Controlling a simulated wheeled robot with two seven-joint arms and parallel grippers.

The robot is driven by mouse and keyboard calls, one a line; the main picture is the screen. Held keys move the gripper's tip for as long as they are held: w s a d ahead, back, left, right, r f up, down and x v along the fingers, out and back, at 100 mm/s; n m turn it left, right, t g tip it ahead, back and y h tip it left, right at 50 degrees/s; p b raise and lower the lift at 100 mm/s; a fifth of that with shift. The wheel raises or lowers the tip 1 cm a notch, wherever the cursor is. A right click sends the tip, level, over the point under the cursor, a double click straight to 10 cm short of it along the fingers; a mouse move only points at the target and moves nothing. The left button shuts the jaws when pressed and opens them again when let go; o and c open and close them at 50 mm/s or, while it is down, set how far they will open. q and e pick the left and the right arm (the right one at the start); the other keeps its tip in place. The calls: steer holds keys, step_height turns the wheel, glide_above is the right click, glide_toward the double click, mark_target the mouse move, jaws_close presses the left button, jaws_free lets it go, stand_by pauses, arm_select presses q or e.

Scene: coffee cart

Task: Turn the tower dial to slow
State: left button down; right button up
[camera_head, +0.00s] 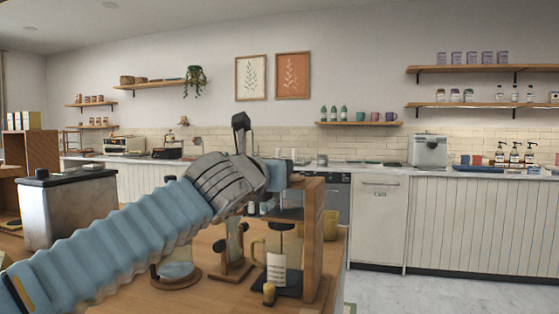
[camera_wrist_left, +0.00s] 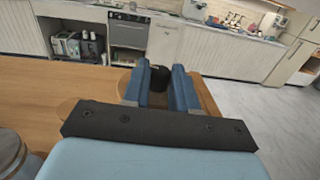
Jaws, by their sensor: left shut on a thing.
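My left gripper (camera_head: 287,178) reaches in from the left to the top of a wooden tower (camera_head: 313,240) on the near counter. In the left wrist view its two blue fingers (camera_wrist_left: 162,88) are shut on a dark round dial (camera_wrist_left: 160,73) on top of the tower. In the head view the dial is hidden by the gripper, and its markings cannot be read in either view. My right gripper is not in view.
A carafe with a yellow handle (camera_head: 283,262) stands on a dark base beside the tower. A round glass vessel (camera_head: 178,268) is under my left arm. A metal box with a dark lid (camera_head: 70,208) stands at left. The floor (camera_head: 450,295) at right is clear.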

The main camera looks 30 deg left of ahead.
arm_select(q)
steer(key=m+h, duration=0.1)
steer(key=h, duration=0.1)
steer(key=m+h, duration=0.1)
steer(key=h, duration=0.1)
steer(key=m+h, duration=0.2)
steer(key=shift+a+r, duration=0.1)
steer(key=shift+a, duration=0.2)
steer(key=shift+w+a+m+g+h, duration=0.15)
steer(key=shift+m+g+h, duration=0.3)
steer(key=shift+m+h, duration=0.5)
steer(key=shift+a+m+g+h, duration=0.2)
steer(key=shift+m+g+h, duration=0.3)
steer(key=shift+h, duration=0.75)
steer(key=shift+w+a+m+g+h, duration=0.15)
steer(key=shift+m+g+h, duration=0.3)
steer(key=shift+m+h, duration=0.5)
steer(key=shift+f+h, duration=0.2)
steer(key=shift+h, duration=0.25)
steer(key=shift+a, duration=0.1)
steer(key=c, duration=0.9)
jaws_free()
steer(key=shift+s, duration=0.1)
steer(key=v, duration=1.3)
steer(key=shift+s+a+r, duration=0.2)
steer(key=shift+s+a, duration=0.1)
